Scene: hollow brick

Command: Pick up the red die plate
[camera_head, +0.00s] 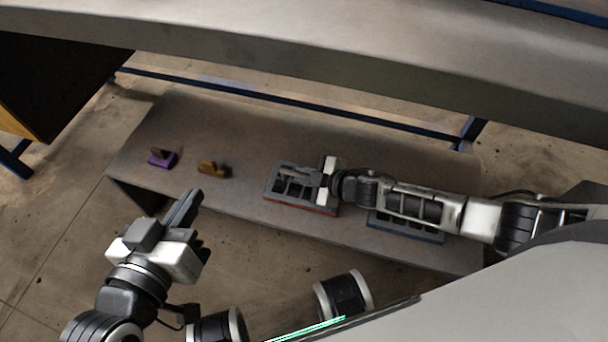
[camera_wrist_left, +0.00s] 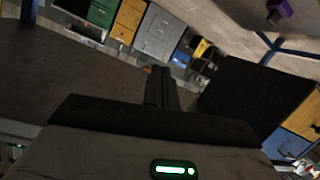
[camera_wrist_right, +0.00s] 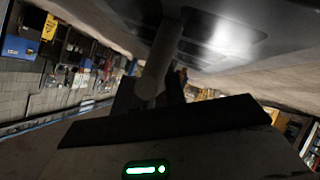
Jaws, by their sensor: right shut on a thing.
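The red die plate (camera_head: 290,204) lies on the low bench, grey with dark openings on top and a red lower edge. My right gripper (camera_head: 322,180) is over its right part and hides some of it. In the right wrist view, the right gripper (camera_wrist_right: 150,95) is shut on a round post of the plate (camera_wrist_right: 225,35). The plate's openings show beyond the fingers. I cannot tell whether the plate touches the bench. My left gripper (camera_head: 188,207) is shut and empty in front of the bench; its fingers also show together in the left wrist view (camera_wrist_left: 161,88).
A plate with a blue edge (camera_head: 405,232) lies to the right on the bench (camera_head: 240,225), partly under my right arm. A purple piece (camera_head: 162,160) and an orange-brown piece (camera_head: 213,169) stand at the bench's left. A large grey table (camera_head: 300,50) is behind.

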